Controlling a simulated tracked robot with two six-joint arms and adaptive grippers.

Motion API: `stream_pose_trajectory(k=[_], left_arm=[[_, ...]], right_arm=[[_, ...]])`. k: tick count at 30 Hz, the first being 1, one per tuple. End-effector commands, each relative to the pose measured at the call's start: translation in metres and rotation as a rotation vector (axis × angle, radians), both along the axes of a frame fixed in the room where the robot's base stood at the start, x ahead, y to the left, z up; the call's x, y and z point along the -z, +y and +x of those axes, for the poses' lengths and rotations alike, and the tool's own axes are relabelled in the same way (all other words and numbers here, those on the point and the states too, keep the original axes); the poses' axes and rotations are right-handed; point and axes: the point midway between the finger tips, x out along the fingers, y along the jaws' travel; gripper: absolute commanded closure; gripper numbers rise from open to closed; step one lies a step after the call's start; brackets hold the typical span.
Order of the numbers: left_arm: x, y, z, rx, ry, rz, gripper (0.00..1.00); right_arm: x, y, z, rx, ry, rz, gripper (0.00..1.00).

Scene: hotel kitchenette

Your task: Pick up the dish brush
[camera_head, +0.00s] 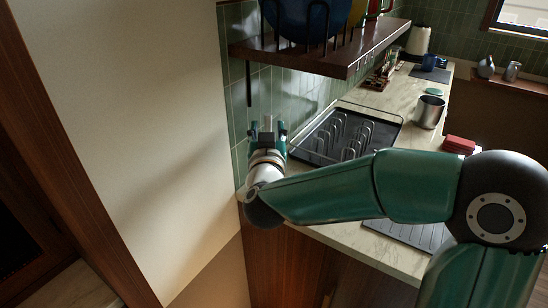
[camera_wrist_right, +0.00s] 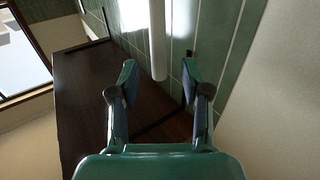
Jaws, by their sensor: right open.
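My right gripper (camera_head: 268,130) is by the green tiled wall, below the wall shelf, and shows from behind in the head view. In the right wrist view its two fingers (camera_wrist_right: 160,95) are apart with nothing between the tips. A pale, smooth rod (camera_wrist_right: 157,40) comes in from the top edge there and ends just beyond the gap between the fingers. It may be the dish brush's handle; no bristles show, so I cannot be sure. I cannot make out the dish brush in the head view. My left gripper is not in view.
The dark wall shelf (camera_head: 345,62) carries bowls above my gripper. A black drying rack (camera_head: 318,153) stands on the pale counter (camera_head: 385,98), with a metal cup (camera_head: 429,112) and red sponges (camera_head: 460,144) to its right. A cream wall (camera_head: 140,120) stands close on the left.

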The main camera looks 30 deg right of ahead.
Motion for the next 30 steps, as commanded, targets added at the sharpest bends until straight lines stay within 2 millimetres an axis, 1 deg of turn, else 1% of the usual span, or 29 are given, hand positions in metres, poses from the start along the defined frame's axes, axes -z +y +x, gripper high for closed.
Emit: stream_pose_trajectory(k=[3,7,10,16,17,18,25,30], left_arm=[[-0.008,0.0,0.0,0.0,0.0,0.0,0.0],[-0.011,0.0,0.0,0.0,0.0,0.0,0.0],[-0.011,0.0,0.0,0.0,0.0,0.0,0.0],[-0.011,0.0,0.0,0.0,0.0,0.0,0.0],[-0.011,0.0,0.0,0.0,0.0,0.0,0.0],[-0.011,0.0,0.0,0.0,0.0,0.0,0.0],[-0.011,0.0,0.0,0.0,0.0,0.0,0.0],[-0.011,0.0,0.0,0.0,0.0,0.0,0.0]], right_arm=[[-0.002,-0.01,0.016,0.004,0.002,0.0,0.53],[-0.001,-0.019,0.029,0.003,0.001,0.0,0.53],[-0.001,-0.022,0.034,0.001,0.001,0.0,0.53],[0.0,-0.022,0.034,0.001,0.0,0.0,0.53],[0.0,-0.023,0.034,0.001,0.0,0.0,0.54],[0.0,-0.023,0.034,0.001,0.0,0.0,0.61],[0.0,-0.023,0.034,0.001,0.0,0.0,0.99],[-0.001,-0.023,0.034,0.002,0.0,0.0,1.0]])
